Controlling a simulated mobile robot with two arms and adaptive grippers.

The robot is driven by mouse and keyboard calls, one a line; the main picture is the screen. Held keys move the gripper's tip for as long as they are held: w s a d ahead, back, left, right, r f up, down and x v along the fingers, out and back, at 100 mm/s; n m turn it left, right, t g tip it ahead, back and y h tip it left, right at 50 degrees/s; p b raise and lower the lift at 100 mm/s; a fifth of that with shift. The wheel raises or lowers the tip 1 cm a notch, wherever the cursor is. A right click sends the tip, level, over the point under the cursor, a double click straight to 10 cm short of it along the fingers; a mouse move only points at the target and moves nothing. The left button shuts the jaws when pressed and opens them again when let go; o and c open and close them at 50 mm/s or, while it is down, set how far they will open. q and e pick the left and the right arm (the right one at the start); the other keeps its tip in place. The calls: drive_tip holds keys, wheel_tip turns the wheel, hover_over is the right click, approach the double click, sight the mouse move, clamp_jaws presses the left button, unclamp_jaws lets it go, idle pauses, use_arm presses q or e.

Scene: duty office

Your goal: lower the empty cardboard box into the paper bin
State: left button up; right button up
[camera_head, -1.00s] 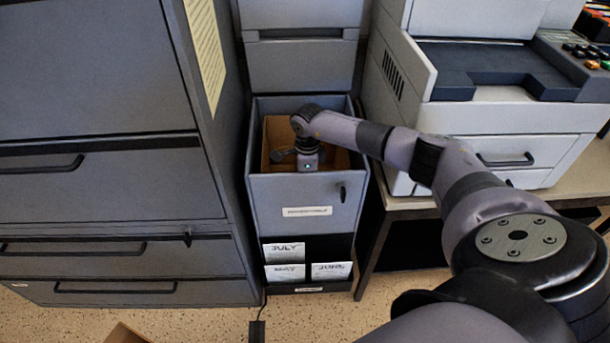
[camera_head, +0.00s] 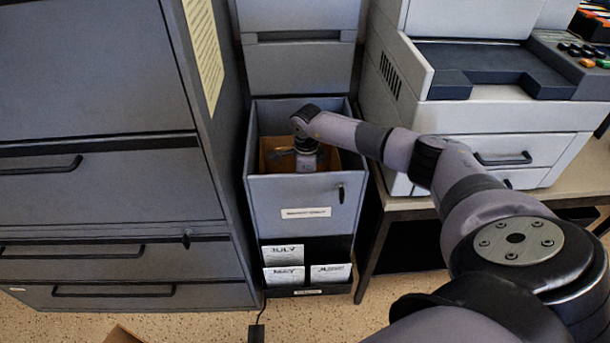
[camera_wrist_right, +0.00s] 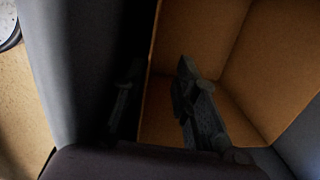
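The paper bin (camera_head: 262,205) is a tall, open-topped grey container with a label and small lock on its front. The brown cardboard box (camera_head: 268,146) is inside it, its upper edge below the bin's rim. My right gripper reaches down into the bin from the right and is partly hidden in the head view. In the right wrist view my right gripper (camera_wrist_right: 158,85) has its fingers apart, one over the inside of the box (camera_wrist_right: 200,30) and one in the dark gap outside its wall. The visible box inside is empty. My left gripper is not in view.
A grey cabinet (camera_head: 100,180) stands close on the left of the bin. A printer (camera_head: 490,115) stands on a table at the right. Cards (camera_head: 284,276) sit in a rack low on the bin's front. A brown cardboard corner (camera_head: 123,335) shows at the bottom edge.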

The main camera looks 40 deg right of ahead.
drive_tip(key=shift+g, duration=0.3)
drive_tip(key=s+f, duration=0.1)
drive_tip(key=s+a+f, duration=0.1)
drive_tip(key=f, duration=0.1)
drive_tip(key=shift+a+f, duration=0.1)
drive_tip(key=shift+r, duration=0.2)
wheel_tip(320, 180, up, 15)
drive_tip(key=shift+w+d, duration=0.45)
drive_tip(key=shift+w+d+f, duration=0.1)
drive_tip(key=shift+f, duration=0.05)
drive_tip(key=shift+p, duration=0.3)
